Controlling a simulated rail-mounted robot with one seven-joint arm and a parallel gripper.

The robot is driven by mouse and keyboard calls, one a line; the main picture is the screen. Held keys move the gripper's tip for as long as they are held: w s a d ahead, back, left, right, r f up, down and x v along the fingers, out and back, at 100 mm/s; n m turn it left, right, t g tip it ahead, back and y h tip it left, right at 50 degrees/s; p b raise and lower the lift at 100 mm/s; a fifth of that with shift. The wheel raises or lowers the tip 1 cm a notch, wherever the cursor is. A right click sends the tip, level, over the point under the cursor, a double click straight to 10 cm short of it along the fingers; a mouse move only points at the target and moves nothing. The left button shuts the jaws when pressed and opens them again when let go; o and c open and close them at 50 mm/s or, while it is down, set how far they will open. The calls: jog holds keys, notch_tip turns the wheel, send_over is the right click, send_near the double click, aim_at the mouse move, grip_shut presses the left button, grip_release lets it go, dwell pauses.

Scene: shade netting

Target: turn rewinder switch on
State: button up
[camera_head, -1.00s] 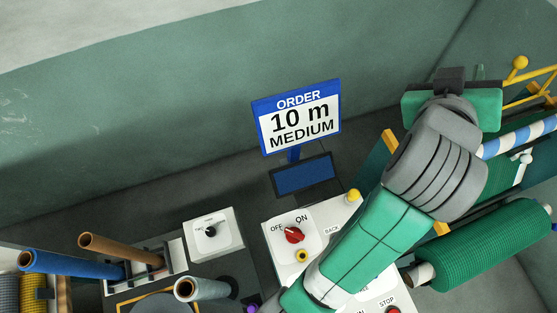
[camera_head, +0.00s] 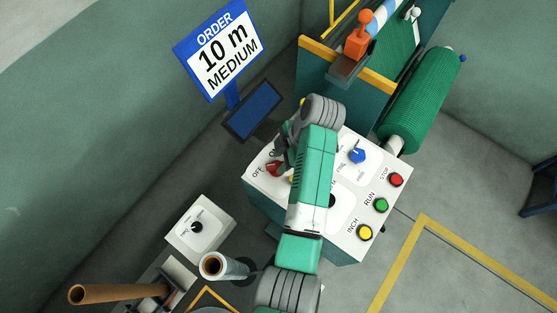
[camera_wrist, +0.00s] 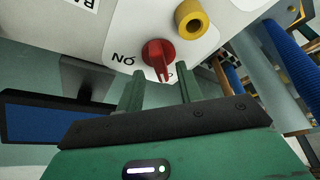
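The rewinder switch is a red rotary knob (camera_head: 273,170) on the white panel, beside the OFF lettering; the ON lettering is partly hidden by my arm. In the wrist view the red knob (camera_wrist: 158,53) appears upside down. Its narrow end with a pale line points toward my gripper, and the ON label lies to its left. The other label is mostly hidden. My gripper (camera_wrist: 160,92) is open, its two green fingers apart, with the knob just beyond the gap between the tips. I cannot tell whether they touch it. My gripper (camera_head: 284,158) is mostly hidden in the head view.
The panel also has a blue knob (camera_head: 357,155) and red STOP (camera_head: 396,180), green RUN (camera_head: 381,205) and yellow INCH (camera_head: 364,232) buttons. The blue order sign (camera_head: 221,52) stands behind.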

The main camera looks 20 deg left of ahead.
aim_at(277, 167)
jog(key=shift+x, duration=1.05)
grip_shut()
jog(key=shift+r+m+p, duration=0.1)
jog(key=shift+m+p, duration=0.2)
jog(key=m+p, duration=0.1)
jog(key=m+t+p, duration=0.1)
jog(key=shift+s+d+r+m+y, duration=0.1)
jog(key=shift+r+m+y, duration=0.05)
jog(key=shift+m+y, duration=0.2)
jog(key=m+t+p, duration=0.2)
jog(key=m+p, duration=0.2)
jog(key=m, duration=0.1)
jog(key=shift+s+m, duration=0.1)
jog(key=shift+m, duration=0.15)
jog(key=m+t+p, duration=0.2)
jog(key=m+p, duration=0.1)
jog(key=m, duration=0.1)
jog(key=shift+s+m, duration=0.1)
jog(key=shift+m, duration=0.2)
jog(key=shift+m+t+h+p, duration=0.35)
jog(key=shift+m+h+p, duration=0.15)
jog(key=shift+m, duration=0.6)
jog(key=shift+m+t+h+p, duration=0.35)
jog(key=shift+m+h+p, duration=0.15)
jog(key=shift+m, duration=0.6)
